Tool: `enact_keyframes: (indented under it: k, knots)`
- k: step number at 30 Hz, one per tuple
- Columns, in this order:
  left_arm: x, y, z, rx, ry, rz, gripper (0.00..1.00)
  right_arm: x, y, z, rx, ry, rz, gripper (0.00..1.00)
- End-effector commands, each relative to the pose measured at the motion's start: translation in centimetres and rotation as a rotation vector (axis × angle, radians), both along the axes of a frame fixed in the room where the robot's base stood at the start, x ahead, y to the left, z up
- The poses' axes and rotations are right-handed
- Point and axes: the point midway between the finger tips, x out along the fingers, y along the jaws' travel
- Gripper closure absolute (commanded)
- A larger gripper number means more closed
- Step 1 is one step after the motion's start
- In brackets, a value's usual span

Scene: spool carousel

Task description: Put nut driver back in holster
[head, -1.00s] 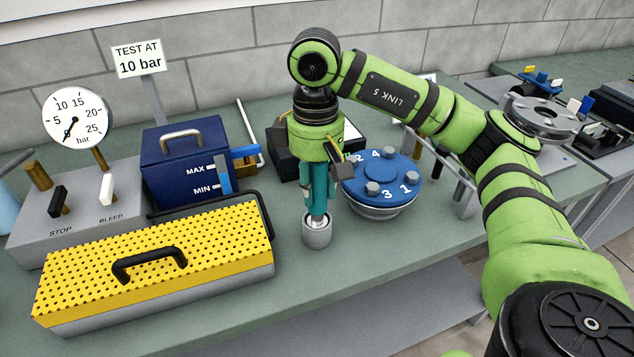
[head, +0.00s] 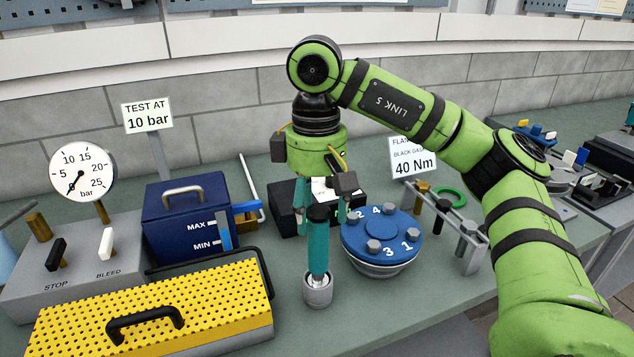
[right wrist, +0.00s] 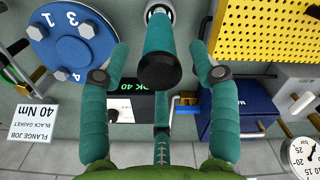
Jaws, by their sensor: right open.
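The nut driver (head: 318,250) has a teal handle with a black top. It stands upright with its lower end in a grey cylindrical holster (head: 318,291) on the bench. My right gripper (head: 326,217) is open above and around the top of the handle, its fingers apart from it. In the right wrist view the handle (right wrist: 158,60) lies between the spread fingers of the gripper (right wrist: 162,65), with gaps on both sides. The holster's rim (right wrist: 158,12) shows at the top edge there. My left gripper is not in view.
A blue bolted flange (head: 381,240) stands close right of the holster. A yellow perforated cover (head: 150,308) lies to the left, with a blue tank (head: 188,215) behind it. A rack with tools (head: 455,235) stands at right.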

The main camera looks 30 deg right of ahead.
Motion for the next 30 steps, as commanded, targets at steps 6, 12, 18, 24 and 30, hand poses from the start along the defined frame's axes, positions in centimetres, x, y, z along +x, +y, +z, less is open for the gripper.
enact_keyframes:
  k: [6,12,18,24,30]
  knots:
    - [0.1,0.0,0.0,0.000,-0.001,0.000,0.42,0.1,0.0,3.0,0.000,-0.003,0.000,0.38]
    - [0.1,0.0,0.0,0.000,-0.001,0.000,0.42,0.1,0.0,4.4,0.000,-0.001,0.001,0.38]
    - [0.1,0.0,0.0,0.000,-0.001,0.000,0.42,0.1,0.0,4.7,0.000,-0.001,0.001,0.38]
    - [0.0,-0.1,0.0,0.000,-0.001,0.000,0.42,0.1,0.0,4.7,0.000,0.000,0.001,0.38]
    - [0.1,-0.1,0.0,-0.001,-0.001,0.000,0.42,0.1,0.0,4.6,0.000,0.000,0.001,0.38]
